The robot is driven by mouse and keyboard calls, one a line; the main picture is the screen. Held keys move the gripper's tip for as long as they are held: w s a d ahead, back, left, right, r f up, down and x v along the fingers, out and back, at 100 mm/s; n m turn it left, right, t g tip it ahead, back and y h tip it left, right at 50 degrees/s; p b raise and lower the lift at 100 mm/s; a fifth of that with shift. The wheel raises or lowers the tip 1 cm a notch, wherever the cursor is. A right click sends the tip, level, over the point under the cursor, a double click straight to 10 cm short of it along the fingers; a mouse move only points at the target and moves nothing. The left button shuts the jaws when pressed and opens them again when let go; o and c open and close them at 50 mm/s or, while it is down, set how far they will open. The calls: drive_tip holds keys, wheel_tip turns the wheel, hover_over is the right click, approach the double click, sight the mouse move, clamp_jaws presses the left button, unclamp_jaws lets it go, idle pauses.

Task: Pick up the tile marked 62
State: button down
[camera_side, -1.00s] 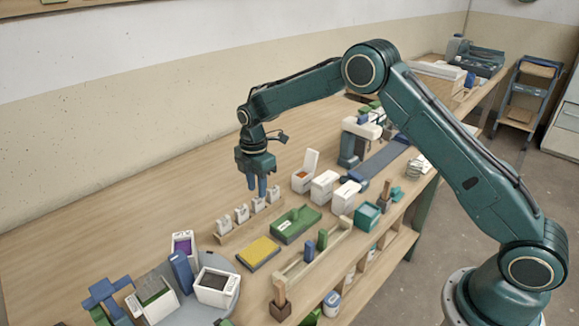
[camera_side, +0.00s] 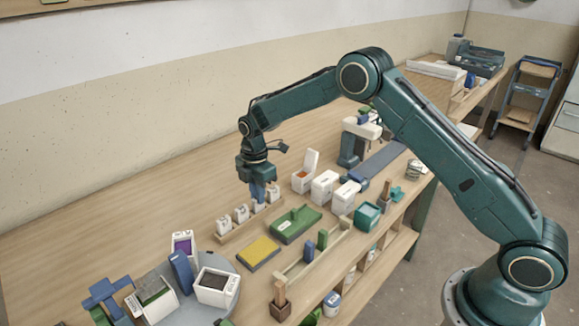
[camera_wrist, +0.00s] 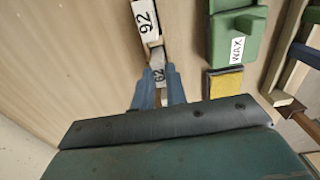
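The tile marked 62 (camera_wrist: 159,75) is a small pale tile with dark digits, standing between my two blue fingers in the wrist view. My gripper (camera_wrist: 158,84) is low, with one finger on each side of the tile. Whether the fingers press on it is not clear. In the side view my gripper (camera_side: 257,192) is down at a wooden rack (camera_side: 229,238) holding several white tiles. The tile under the fingers is partly hidden there.
A green tray labelled WAX (camera_wrist: 237,24) and a yellow sponge-like pad (camera_side: 259,250) lie beside the rack. White boxes (camera_side: 325,186) stand farther right. Buckets on a grey round board (camera_side: 235,262) stand at the front left. The bench between rack and wall is clear.

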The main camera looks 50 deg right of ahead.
drive_tip(key=shift+r, duration=3.8)
